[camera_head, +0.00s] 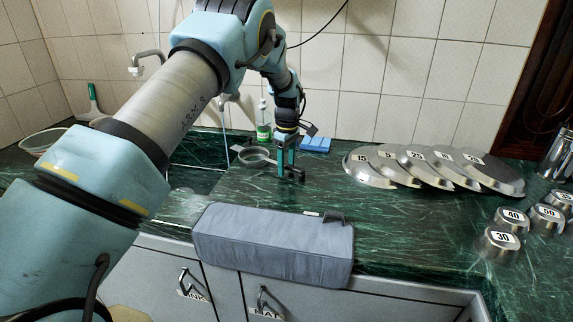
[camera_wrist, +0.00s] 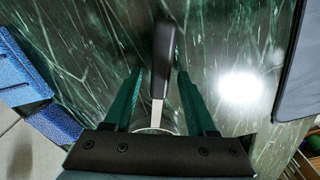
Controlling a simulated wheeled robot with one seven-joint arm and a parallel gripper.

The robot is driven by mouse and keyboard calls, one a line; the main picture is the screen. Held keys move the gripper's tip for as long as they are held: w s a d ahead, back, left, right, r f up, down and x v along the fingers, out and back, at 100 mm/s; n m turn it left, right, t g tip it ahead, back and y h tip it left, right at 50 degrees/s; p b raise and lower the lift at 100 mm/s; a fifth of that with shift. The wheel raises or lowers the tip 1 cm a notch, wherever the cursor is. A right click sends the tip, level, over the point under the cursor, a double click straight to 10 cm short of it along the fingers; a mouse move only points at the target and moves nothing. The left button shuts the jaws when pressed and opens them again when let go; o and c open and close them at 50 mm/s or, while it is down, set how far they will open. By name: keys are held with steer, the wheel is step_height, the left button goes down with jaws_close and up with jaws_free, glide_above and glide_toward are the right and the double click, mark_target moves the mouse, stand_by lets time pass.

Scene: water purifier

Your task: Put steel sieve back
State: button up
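The steel sieve (camera_head: 254,156) lies on the green marble counter, by the edge of the sink. Its dark handle points right, toward my gripper (camera_head: 289,170). In the wrist view the black handle (camera_wrist: 163,60) and its steel shank run between the two green fingers of my gripper (camera_wrist: 159,74). A gap shows on each side of the handle, so the gripper is open and around it, not pressed on it. My gripper is low, close to the counter. Most of the sieve's bowl is hidden behind the gripper's palm in the wrist view.
A green-and-white bottle (camera_head: 263,122) and blue sponges (camera_head: 316,144) stand behind the gripper. Several numbered steel lids (camera_head: 372,172) lie to the right, with small numbered steel weights (camera_head: 502,242) beyond. A grey padded cloth (camera_head: 272,245) hangs over the front edge. The sink (camera_head: 195,178) is left.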

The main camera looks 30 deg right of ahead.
step_height(320, 180, up, 12)
steer(key=b, duration=0.3)
steer(key=w+a+r+m, duration=0.1)
steer(key=w+a, duration=0.1)
steer(key=a, duration=0.6)
steer(key=w+a, duration=0.2)
steer(key=a, duration=0.7)
steer(key=s+a+m+t, duration=0.15)
steer(key=s+a, duration=0.25)
steer(key=a, duration=0.7)
steer(key=s+a+m+g, duration=0.15)
steer(key=s+a, duration=0.25)
steer(key=a, duration=0.7)
steer(key=s+a+f+m+t, duration=0.1)
steer(key=s+a+f+m, duration=0.1)
steer(key=s+a, duration=0.6)
steer(key=shift+s+f, duration=0.45)
steer(key=shift+s, duration=0.75)
steer(key=shift+a, duration=0.1)
steer(key=shift+c, duration=0.4)
